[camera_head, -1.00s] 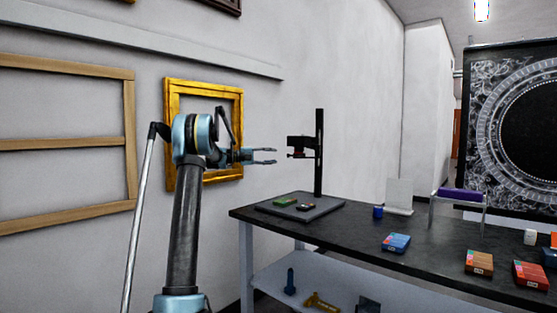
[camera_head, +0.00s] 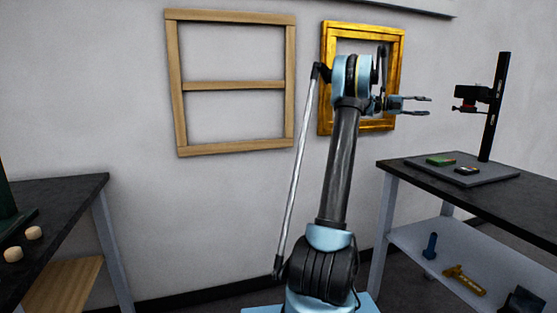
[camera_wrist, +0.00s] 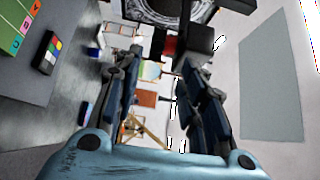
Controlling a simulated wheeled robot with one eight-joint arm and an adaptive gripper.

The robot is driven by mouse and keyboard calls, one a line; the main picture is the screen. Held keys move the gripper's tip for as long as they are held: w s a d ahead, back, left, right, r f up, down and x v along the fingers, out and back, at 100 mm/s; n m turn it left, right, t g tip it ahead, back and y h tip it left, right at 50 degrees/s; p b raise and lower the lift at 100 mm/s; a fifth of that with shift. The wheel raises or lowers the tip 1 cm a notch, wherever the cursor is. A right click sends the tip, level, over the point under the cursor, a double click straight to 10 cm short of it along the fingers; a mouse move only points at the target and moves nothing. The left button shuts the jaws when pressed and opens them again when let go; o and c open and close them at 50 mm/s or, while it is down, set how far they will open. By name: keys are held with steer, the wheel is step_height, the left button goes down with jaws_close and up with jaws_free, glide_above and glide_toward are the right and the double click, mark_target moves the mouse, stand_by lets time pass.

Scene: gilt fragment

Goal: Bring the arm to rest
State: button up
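My arm stands raised in the middle of the head view, in front of the wall. My gripper (camera_head: 428,106) points to the right, in front of the gilt frame's right edge and short of the black camera stand. Its two fingers are apart with nothing between them. In the wrist view the fingers of my gripper (camera_wrist: 152,85) also stand apart, and the room shows through the gap between them.
A gilt frame (camera_head: 327,80) and a plain wooden frame (camera_head: 231,149) hang on the wall. A dark table (camera_head: 520,205) with a black camera stand (camera_head: 491,120) is at right. Another dark table (camera_head: 75,198) is at left. Floor shows between the tables.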

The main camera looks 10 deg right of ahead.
steer(key=w+a+r+n+t+h, duration=0.2)
steer(key=w+a+r+n+t, duration=0.45)
steer(key=a+t, duration=0.25)
steer(key=w+a+r+n+t+h, duration=0.1)
steer(key=w+a+r+n+t, duration=0.45)
steer(key=a+n+t, duration=0.3)
steer(key=s+a+f+n+t+y, duration=0.1)
steer(key=a+f+n+t+y, duration=0.3)
steer(key=a, duration=0.6)
steer(key=s+a+f+n+t+y, duration=0.1)
steer(key=a+n+t+y, duration=0.1)
steer(key=a+n+y, duration=0.45)
steer(key=s+a+f+n+t+y, duration=0.1)
steer(key=a+f+n+t+y, duration=0.25)
steer(key=a, duration=0.85)
steer(key=s+a+f+n+g+y, duration=0.65)
steer(key=s+a+f+n, duration=0.25)
steer(key=s+a+f, duration=0.8)
steer(key=s+f+n+g+h, duration=0.1)
steer(key=s+f+g, duration=0.3)
steer(key=s+f, duration=0.7)
steer(key=s+f+n+g, duration=0.3)
steer(key=s+f+g, duration=0.2)
steer(key=s+f, duration=0.7)
steer(key=s, duration=0.5)
steer(key=shift+d+f+h, duration=0.2)
steer(key=shift+d+h, duration=0.1)
steer(key=shift+h, duration=0.05)
steer(key=shift+c, duration=0.6)
